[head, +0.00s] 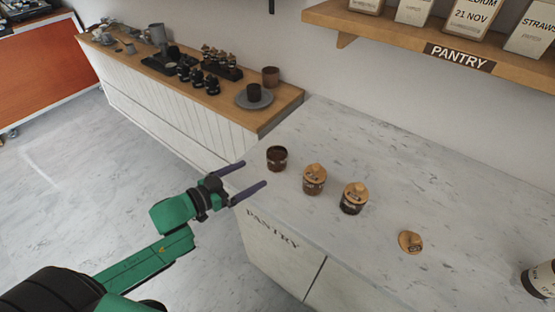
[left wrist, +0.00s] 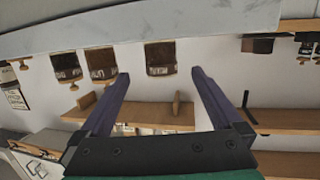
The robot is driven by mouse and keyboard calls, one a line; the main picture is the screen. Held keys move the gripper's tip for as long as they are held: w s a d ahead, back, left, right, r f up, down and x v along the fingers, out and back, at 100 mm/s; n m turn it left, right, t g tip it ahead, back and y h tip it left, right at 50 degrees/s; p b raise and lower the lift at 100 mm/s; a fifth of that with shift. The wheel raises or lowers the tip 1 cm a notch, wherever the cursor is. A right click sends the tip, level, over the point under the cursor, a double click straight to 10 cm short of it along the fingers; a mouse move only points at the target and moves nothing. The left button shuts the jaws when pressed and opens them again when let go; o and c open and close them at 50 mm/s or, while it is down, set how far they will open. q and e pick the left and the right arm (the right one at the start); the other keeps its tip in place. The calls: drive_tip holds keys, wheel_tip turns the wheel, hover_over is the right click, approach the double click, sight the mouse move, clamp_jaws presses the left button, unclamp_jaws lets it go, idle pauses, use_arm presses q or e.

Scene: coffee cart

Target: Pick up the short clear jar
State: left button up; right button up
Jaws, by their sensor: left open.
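A short clear jar (head: 277,158) with dark contents and no lid stands upright on the pale marble counter, nearest my left gripper. It also shows in the left wrist view (left wrist: 160,57), where the scene appears upside down, beyond and between the fingertips. My left gripper (head: 254,174) is open and empty, at the counter's left edge, with its fingers pointing toward this jar and apart from it. Two similar jars with wooden lids, one in the middle (head: 314,182) and one to its right (head: 354,200), stand beside it. My right gripper is not in view.
A loose wooden lid (head: 410,242) lies on the counter (head: 450,200) right of the jars. A larger labelled container (head: 541,279) is at the right edge. A wooden shelf (head: 400,38) with labelled boxes hangs above. A wooden side counter (head: 280,101) holds a plate and cups.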

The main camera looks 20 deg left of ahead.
sight(269, 164)
use_arm(q)
drive_tip(key=x, duration=0.4)
drive_tip(key=shift+w+d, duration=0.15)
drive_tip(key=shift+w, duration=0.1)
drive_tip(key=p+x, duration=0.1)
drive_tip(key=x, duration=0.3)
drive_tip(key=shift+w+d+p, duration=0.1)
drive_tip(key=shift+w+p, duration=0.1)
drive_tip(key=shift+p, duration=0.1)
drive_tip(key=shift+w+d+f, duration=0.25)
drive_tip(key=shift+w, duration=0.1)
drive_tip(key=shift+s+a+r, duration=0.1)
drive_tip(key=shift+s, duration=0.05)
drive_tip(key=c, duration=1.6)
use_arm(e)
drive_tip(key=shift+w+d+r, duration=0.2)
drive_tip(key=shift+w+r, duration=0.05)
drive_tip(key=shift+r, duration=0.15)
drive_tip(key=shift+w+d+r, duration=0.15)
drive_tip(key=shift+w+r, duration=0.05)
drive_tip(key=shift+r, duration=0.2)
